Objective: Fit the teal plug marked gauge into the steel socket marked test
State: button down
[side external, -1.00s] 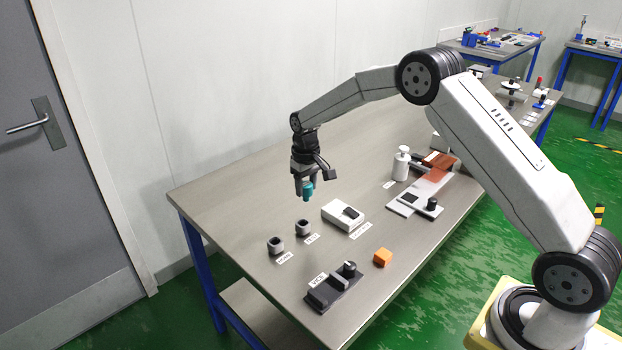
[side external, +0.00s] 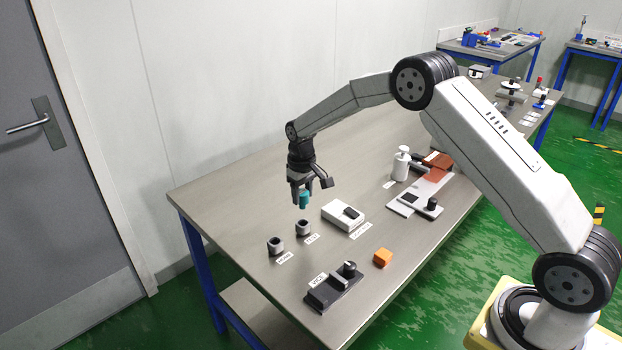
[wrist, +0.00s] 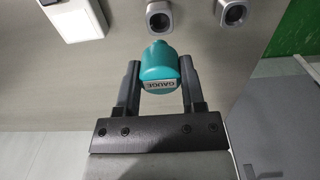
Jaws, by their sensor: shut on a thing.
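My gripper (side external: 302,200) is shut on the teal plug (side external: 304,199) and holds it above the table. In the wrist view the plug (wrist: 159,64) sits between the two dark fingers (wrist: 160,88), and its label reads GAUGE. Two steel sockets stand on the table. The one by the TEST label (side external: 303,228) is nearer to the plug, which is above and apart from it. The other socket (side external: 275,246) is to its left, by a label too small to read surely. In the wrist view the sockets (wrist: 159,17) and (wrist: 232,12) show at the top, beyond the plug.
A white bottle (side external: 401,164) and a grey plate fixture (side external: 418,200) are farther right. The table's left end is clear.

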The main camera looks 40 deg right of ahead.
aim_at(303, 208)
jog(key=shift+f, duration=2)
jog(key=shift+f, duration=1.65)
dwell(0.6)
jog(key=shift+c, duration=0.5)
grip_release()
jog(key=shift+r, duration=3.9)
